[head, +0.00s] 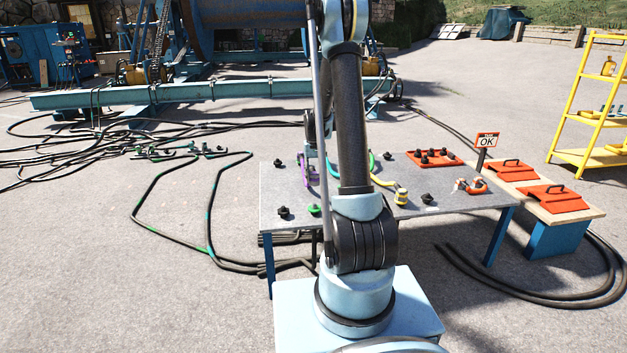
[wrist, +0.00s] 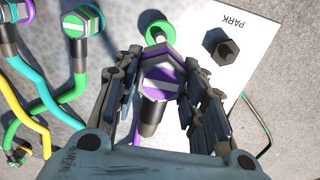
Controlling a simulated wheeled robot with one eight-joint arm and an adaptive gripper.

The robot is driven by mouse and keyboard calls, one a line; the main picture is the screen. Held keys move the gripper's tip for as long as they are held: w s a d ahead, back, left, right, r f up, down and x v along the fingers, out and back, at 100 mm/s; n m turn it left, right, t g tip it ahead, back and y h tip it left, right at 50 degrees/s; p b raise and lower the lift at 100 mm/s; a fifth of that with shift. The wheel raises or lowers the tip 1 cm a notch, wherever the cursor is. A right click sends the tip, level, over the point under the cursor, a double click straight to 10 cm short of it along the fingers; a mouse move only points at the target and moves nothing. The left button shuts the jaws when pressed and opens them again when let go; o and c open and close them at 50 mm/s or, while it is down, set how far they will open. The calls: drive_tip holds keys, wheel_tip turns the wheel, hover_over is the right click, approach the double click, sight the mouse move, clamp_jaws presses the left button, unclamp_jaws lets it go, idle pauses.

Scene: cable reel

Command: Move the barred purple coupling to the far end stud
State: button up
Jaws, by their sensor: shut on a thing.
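The barred purple coupling (wrist: 160,82) is between the fingers of my gripper (wrist: 162,72) in the wrist view, its purple face with a white bar turned to the camera. My gripper is shut on it. A dark sleeve and a purple cable (wrist: 137,132) run from the coupling back beneath the gripper. A green round piece with a pale centre (wrist: 158,33) is just beyond the coupling and partly hidden by it. Which stud is the far end one is unclear.
A white PARK plate (wrist: 262,38) with a dark stud (wrist: 222,47) lies right of the gripper. A barred green coupling (wrist: 83,20) and another coupling (wrist: 14,10) stand left, with cables trailing. An orange plate with dark studs (head: 435,158) is at the table's back right.

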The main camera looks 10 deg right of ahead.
drive_tip(key=a+f, duration=0.1)
drive_tip(key=a, duration=1.3)
drive_tip(key=shift+f, duration=0.15)
idle(0.4)
drive_tip(key=shift+f, duration=0.1)
drive_tip(key=shift+f, duration=3.35)
drive_tip(key=shift+f, duration=0.1)
drive_tip(key=shift+f, duration=0.45)
drive_tip(key=shift+f, duration=0.15)
drive_tip(key=shift+f, duration=0.75)
